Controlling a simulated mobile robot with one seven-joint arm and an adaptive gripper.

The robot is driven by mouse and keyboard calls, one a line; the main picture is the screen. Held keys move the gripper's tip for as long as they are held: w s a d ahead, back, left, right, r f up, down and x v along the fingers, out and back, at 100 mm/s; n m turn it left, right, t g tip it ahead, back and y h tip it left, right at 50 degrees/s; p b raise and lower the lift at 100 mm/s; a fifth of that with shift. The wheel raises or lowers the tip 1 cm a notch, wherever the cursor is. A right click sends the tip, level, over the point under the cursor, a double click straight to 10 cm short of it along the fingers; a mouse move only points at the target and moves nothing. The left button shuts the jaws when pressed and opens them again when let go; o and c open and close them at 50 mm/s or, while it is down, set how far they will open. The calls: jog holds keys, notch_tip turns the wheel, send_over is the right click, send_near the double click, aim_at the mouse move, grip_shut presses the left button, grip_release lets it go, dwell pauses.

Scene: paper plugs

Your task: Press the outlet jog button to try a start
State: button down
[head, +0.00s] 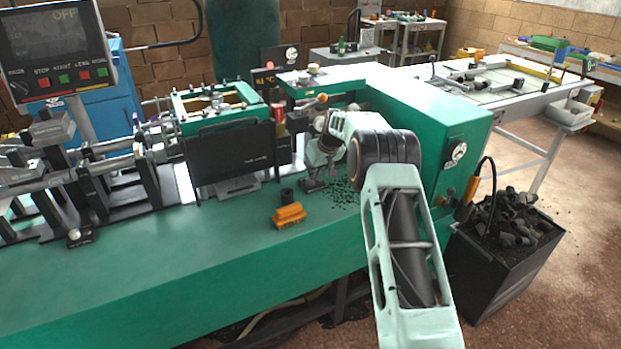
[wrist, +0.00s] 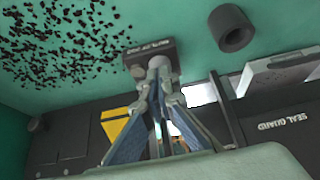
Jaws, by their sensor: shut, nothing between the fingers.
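The outlet jog button box (wrist: 136,57) is a small dark block with a pale label, too small to read surely, on the green machine top in the wrist view. It also shows in the head view (head: 312,186), partly behind my gripper. My gripper (wrist: 159,68) is shut and empty, its fingertips together at the box. The fingertips cover the button, so I cannot tell whether they touch it or how far it is pressed. In the head view my gripper (head: 321,172) points down at the machine's right part. The control panel (head: 55,45) at upper left reads OFF.
A black seal guard (head: 228,160) stands left of my gripper. A short black cylinder (wrist: 230,28) and an orange brush (head: 289,216) are nearby. Black scraps (wrist: 60,40) lie beside the box. A bin of dark pieces (head: 505,262) stands at right.

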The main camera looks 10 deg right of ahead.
jog(key=shift+r, duration=0.1)
notch_tip(320, 180, up, 3)
jog(key=shift+f+p, duration=0.1)
jog(key=shift+p, duration=0.45)
